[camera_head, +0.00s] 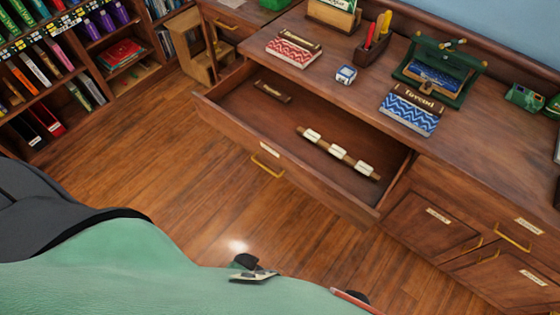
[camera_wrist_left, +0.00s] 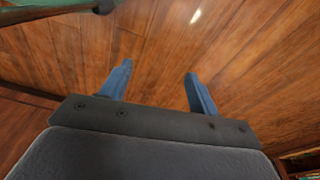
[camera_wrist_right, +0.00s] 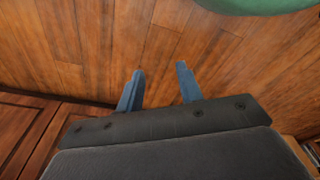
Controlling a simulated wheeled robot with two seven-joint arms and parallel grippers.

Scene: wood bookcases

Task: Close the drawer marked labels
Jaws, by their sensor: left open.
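A wide wooden drawer (camera_head: 225,120) stands pulled out of the desk in the head view. Its front has a pale label plate (camera_head: 270,149), too small to read, and a brass handle (camera_head: 267,168). Inside lie a small dark wooden piece (camera_head: 272,91) and a wooden bar with several white tags (camera_head: 338,153). My left gripper (camera_wrist_left: 158,69) is open and empty above the wood floor in the left wrist view. My right gripper (camera_wrist_right: 160,68) has its fingers apart and empty, also over the floor. Neither gripper's fingers show in the head view, and neither touches the drawer.
The desktop (camera_head: 330,95) holds books, a pen holder (camera_head: 372,45) and a green box (camera_head: 440,70). Shut drawers and cabinet fronts (camera_head: 430,222) are at the right. A bookcase (camera_head: 60,70) and a wooden stool (camera_head: 190,48) stand at the left. The floor before the drawer is clear.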

